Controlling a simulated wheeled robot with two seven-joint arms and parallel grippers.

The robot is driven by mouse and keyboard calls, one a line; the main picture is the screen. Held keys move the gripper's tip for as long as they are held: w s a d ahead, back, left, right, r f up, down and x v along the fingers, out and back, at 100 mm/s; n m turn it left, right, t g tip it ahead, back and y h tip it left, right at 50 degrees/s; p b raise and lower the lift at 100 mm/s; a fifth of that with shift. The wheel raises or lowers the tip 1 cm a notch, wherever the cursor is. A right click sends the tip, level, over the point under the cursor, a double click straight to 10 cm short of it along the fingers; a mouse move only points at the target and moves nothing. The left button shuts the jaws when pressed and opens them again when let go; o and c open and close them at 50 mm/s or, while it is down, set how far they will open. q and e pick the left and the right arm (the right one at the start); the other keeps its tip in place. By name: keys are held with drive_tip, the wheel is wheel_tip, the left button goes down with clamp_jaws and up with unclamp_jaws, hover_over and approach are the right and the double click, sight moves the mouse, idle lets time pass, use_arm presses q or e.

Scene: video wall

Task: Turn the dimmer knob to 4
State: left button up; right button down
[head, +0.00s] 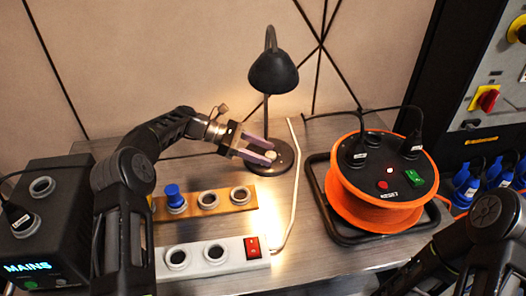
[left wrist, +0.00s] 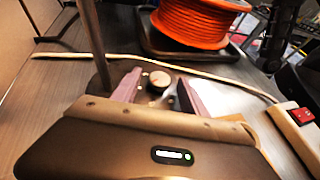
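A black desk lamp (head: 272,75) stands at the back of the metal table, and light falls on the table around it. The small pale round dimmer knob (head: 271,155) sits on the lamp's dark round base (head: 284,165). It also shows in the left wrist view (left wrist: 158,82), with small dots around it too small to read. My left gripper (head: 272,155) is open, its two purple-grey fingers either side of the knob. In the left wrist view (left wrist: 158,90) gaps show between the knob and both fingers. I cannot tell the knob's setting. My right gripper is out of view.
An orange cable reel (head: 382,190) stands right of the lamp. A white power strip (head: 232,258) with a red switch and a wooden socket strip (head: 238,199) with a blue plug lie in front. A black MAINS box (head: 45,235) is at left. A white cable (head: 294,190) runs beside the lamp.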

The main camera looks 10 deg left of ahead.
use_arm(q)
drive_tip(key=shift+r, duration=0.1)
wheel_tip(320, 180, up, 10)
drive_tip(key=p, duration=0.3)
idle(0.3)
